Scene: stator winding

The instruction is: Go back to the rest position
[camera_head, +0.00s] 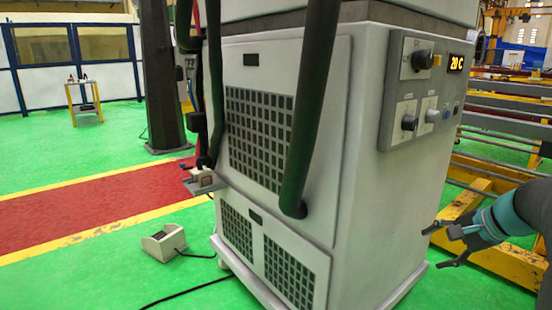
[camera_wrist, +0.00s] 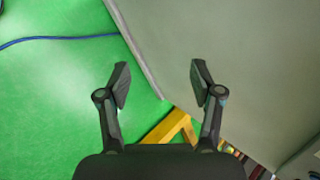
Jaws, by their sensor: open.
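My gripper (camera_head: 447,244) is at the right side of the head view, beside the right face of a large grey machine cabinet (camera_head: 375,200). Its two fingers are spread apart with nothing between them. In the wrist view my gripper (camera_wrist: 158,82) is also open and empty, with the green floor (camera_wrist: 50,110) and the grey cabinet side (camera_wrist: 225,60) beyond the fingertips. I cannot tell the exact gap between the fingers and the cabinet.
A control panel (camera_head: 425,90) with knobs and a display is on the cabinet. Yellow beams (camera_head: 480,200) and metal racks stand at the right. A foot pedal (camera_head: 164,243) and cables lie on the floor. Open green floor (camera_head: 60,285) is at the left.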

